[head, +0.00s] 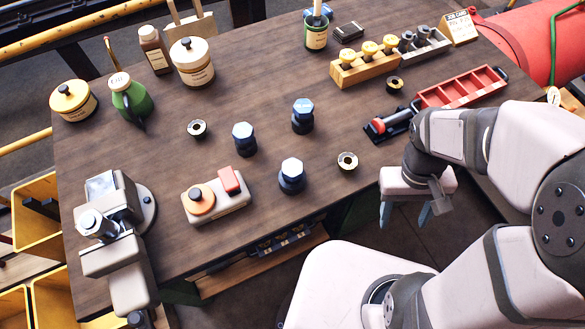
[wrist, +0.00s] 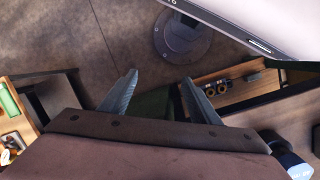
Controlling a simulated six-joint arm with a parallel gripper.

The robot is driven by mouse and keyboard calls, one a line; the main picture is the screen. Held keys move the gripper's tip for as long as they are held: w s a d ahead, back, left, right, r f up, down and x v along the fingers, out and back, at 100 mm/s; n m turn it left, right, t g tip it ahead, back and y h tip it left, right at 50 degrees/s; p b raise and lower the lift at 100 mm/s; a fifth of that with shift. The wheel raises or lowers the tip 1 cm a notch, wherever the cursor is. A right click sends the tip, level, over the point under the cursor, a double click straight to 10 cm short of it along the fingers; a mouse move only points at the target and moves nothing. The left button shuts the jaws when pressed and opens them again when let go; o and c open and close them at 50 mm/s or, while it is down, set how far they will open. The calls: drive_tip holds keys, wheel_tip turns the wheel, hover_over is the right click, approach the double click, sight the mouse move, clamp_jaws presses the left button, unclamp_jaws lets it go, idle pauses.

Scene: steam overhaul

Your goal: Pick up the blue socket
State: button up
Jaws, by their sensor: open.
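Three dark blue, upright, hex-topped pieces stand on the wooden table in the head view: a left one (head: 244,139), a far one (head: 302,116) and a near one (head: 292,176) with a paler, shinier top. I cannot tell for sure which of them is the blue socket. My gripper (head: 405,217) is open and empty, fingers pointing down, off the table's near right edge and to the right of all three pieces. In the wrist view my gripper (wrist: 160,88) shows two spread fingers with nothing between them. A dark piece with a pale blue top (wrist: 293,163) shows at lower right there.
Dark rings (head: 197,129) and (head: 348,162) lie near the pieces. A grey block with orange and red knobs (head: 217,197) stands near the front edge. A red tray (head: 462,90) and a yellow rack (head: 366,68) are at the back right. The table's middle has bare gaps.

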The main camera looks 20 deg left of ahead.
wheel_tip(320, 180, up, 4)
drive_tip(key=n+h+p, duration=0.3)
drive_tip(key=n+h, duration=0.1)
wheel_tip(320, 180, up, 8)
drive_tip(key=n+t+h+p, duration=0.1)
drive_tip(key=n+t+h, duration=0.1)
drive_tip(key=n+t, duration=1.6)
hover_over(289, 182)
drive_tip(key=d, duration=0.5)
drive_tip(key=m, duration=0.1)
drive_tip(key=s+a+f+n+y+b, duration=0.1)
drive_tip(key=f+n+y+b, duration=0.1)
drive_tip(key=f+n, duration=0.1)
drive_tip(key=s+a+f+n+t+y+b, duration=0.1)
drive_tip(key=s+a+f+n+y+b, duration=0.1)
drive_tip(key=f+n+y, duration=0.1)
drive_tip(key=s+a+f+n+t+y+b, duration=0.1)
drive_tip(key=s+a+f+n+y+b, duration=0.1)
drive_tip(key=f+n, duration=0.3)
wheel_tip(289, 182, down, 2)
drive_tip(key=shift+y, duration=0.3)
drive_tip(key=shift+f+n, duration=0.25)
drive_tip(key=shift+n, duration=0.15)
drive_tip(key=shift+w+f+b, duration=0.15)
drive_tip(key=shift+w+b, duration=0.45)
drive_tip(key=shift+w, duration=3.05)
